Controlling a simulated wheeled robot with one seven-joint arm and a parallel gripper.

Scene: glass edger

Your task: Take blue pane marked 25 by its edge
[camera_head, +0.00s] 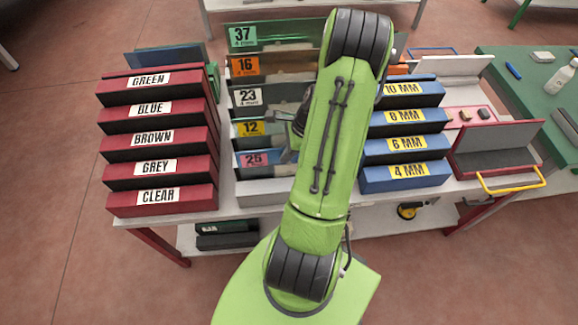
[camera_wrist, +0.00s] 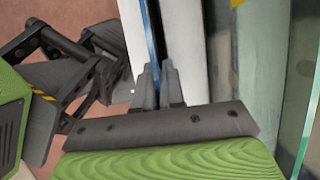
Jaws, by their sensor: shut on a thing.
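The blue pane marked 25 (camera_head: 257,160) stands upright at the front of the row of panes, with a pink label on its left part. Its right part is hidden behind my arm in the head view. In the wrist view its thin blue edge (camera_wrist: 152,38) runs up to my fingertips. My gripper (camera_wrist: 160,80) is shut on that edge, one finger on each face. In the head view my gripper (camera_head: 289,152) is partly covered by my arm, at the pane's top edge.
Behind it stand panes marked 12 (camera_head: 250,128), 23 (camera_head: 247,98), 16 (camera_head: 246,66) and 37 (camera_head: 243,36). Red labelled boxes (camera_head: 160,176) are stacked at left, blue thickness boxes (camera_head: 405,172) at right. A red-and-grey fixture (camera_head: 495,145) stands further right.

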